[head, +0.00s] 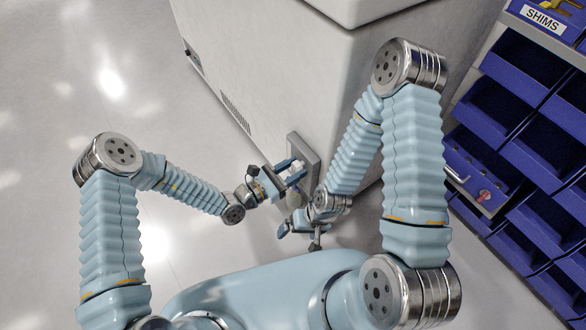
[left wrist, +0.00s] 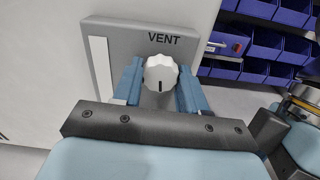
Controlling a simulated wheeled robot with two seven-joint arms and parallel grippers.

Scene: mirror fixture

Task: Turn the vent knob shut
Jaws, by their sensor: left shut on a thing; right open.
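The white scalloped vent knob (left wrist: 160,70) sits on a grey plate (left wrist: 108,32) marked VENT. Its dark pointer line points down in the left wrist view. My left gripper (left wrist: 160,88) is shut on the knob, one blue finger on each side. In the head view the left gripper (head: 285,175) reaches the plate (head: 304,147) on the side of the pale cabinet, and its fingers partly hide the knob. My right gripper (head: 298,234) is open and empty, just below the left one and apart from the plate.
The pale cabinet (head: 270,70) has a dark vent grille (head: 236,113). A rack of blue bins (head: 518,60) with a SHIMS label stands at the right, with a panel bearing a red knob (head: 484,195). The floor (head: 60,90) at the left is clear.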

